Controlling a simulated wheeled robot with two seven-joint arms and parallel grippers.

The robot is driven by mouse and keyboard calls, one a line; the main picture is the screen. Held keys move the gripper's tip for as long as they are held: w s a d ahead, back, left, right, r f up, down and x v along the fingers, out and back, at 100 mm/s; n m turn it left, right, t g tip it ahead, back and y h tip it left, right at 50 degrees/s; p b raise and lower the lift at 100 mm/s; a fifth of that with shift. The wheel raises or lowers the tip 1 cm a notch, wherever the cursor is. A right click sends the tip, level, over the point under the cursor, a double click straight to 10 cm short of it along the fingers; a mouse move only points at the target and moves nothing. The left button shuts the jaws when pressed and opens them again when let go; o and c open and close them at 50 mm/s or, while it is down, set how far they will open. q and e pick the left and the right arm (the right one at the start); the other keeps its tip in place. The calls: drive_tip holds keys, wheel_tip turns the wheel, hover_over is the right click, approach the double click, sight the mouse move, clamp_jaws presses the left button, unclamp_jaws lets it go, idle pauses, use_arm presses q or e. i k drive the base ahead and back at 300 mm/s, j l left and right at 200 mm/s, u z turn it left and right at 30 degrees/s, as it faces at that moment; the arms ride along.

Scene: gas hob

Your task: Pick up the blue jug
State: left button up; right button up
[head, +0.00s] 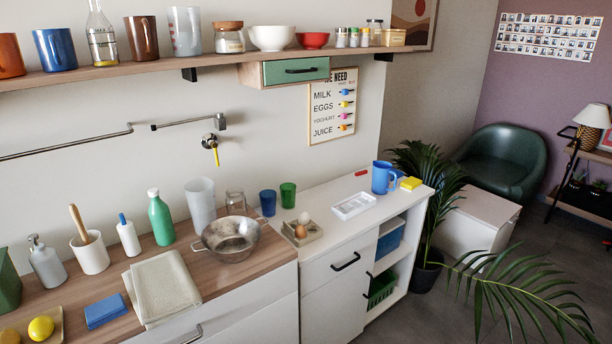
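The blue jug (380,178) stands upright on the white cabinet top (325,232), near its far right end. Nothing is holding the jug. Neither of my grippers shows in the head view.
A white tray (354,206) lies left of the jug, with a small red item (361,173) behind. Blue (268,202) and green (288,195) cups and an egg holder (302,234) stand further left. A metal colander (231,240) sits on the wooden counter. Palm fronds (415,165) rise behind the jug.

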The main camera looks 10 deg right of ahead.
sight(381, 170)
drive_tip(key=i+l+u, duration=0.15)
drive_tip(key=l+u, duration=0.3)
drive_tip(key=i+l+u, duration=0.15)
drive_tip(key=u, duration=0.3)
drive_tip(key=l+u, duration=0.9)
